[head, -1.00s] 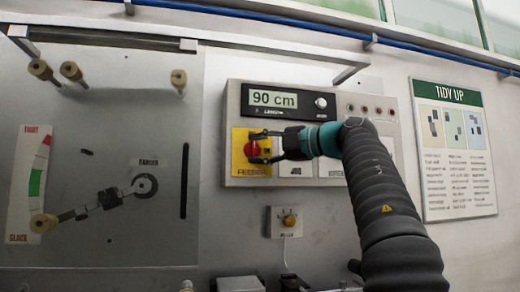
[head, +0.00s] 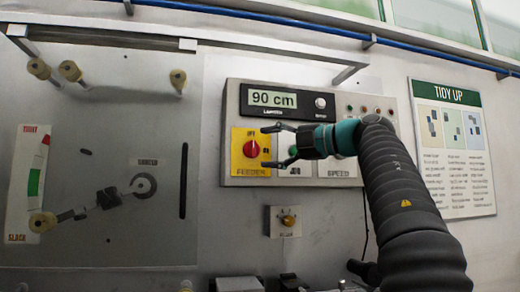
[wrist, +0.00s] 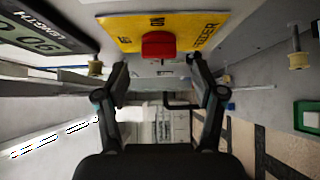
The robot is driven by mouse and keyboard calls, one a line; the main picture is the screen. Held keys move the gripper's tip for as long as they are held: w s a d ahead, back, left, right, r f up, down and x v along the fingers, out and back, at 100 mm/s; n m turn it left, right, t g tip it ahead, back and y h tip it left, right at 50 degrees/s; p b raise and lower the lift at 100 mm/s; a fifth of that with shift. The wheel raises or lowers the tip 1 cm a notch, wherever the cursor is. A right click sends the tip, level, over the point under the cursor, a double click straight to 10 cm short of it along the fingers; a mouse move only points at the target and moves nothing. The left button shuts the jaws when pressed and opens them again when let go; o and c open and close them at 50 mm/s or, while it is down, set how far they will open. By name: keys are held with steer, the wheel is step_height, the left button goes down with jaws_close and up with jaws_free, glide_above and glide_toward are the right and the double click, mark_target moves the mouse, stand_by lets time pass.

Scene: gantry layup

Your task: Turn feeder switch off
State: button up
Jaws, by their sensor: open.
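The feeder switch is a red knob (head: 251,149) on a yellow plate (head: 240,170) marked FEEDER, at the left of the control panel. OFF is printed above the knob and ON to its right. In the wrist view the red knob (wrist: 158,45) lies ahead, beyond and between the fingertips. I cannot tell clearly which mark the knob points to. My gripper (head: 266,147) is open and empty, just right of the knob, its fingers one above the other and apart from it. It also shows in the wrist view (wrist: 158,70).
The length display (head: 271,99) reads 90 cm above the switch. A small box with a yellow knob (head: 287,220) hangs under the panel. A dancer-arm plate (head: 110,150) with protruding rollers stands left; a TIDY UP poster (head: 452,150) hangs right.

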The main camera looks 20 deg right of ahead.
steer(key=v, duration=0.8)
steer(key=shift+s+d, duration=0.2)
